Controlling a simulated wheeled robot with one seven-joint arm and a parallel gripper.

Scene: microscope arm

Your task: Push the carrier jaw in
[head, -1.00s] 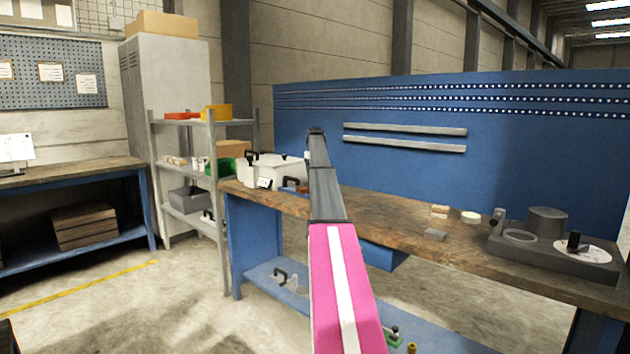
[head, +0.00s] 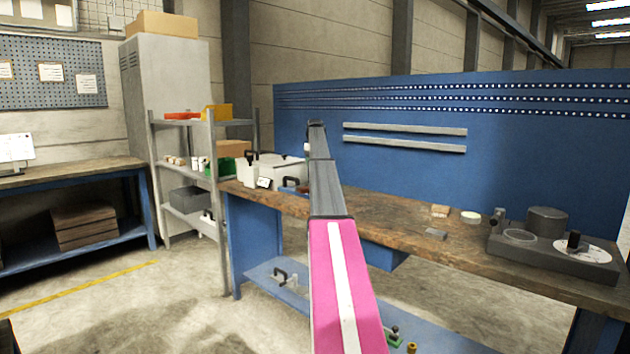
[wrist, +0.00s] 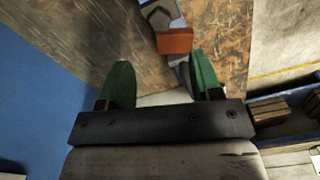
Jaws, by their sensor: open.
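In the wrist view, my gripper (wrist: 159,60) shows two green fingers spread apart with nothing clamped between them. An orange-brown block (wrist: 175,41) lies beyond the fingertips, nearer the right finger. A grey-blue part (wrist: 161,12) adjoins its far side at the top edge. A narrow grey-blue piece also shows beside the right finger, partly hidden by it. I cannot tell which of these is the carrier jaw. Contact between finger and part cannot be made out. In the head view, my arm hides the gripper and much of this spot.
The wooden workbench (head: 385,218) runs to the right, before a blue panel (head: 500,160). A white case (head: 275,168) with dark handles stands at its left end. A dark fixture (head: 550,252) with round parts stands at the right. Small blocks lie between, with bare wood around them.

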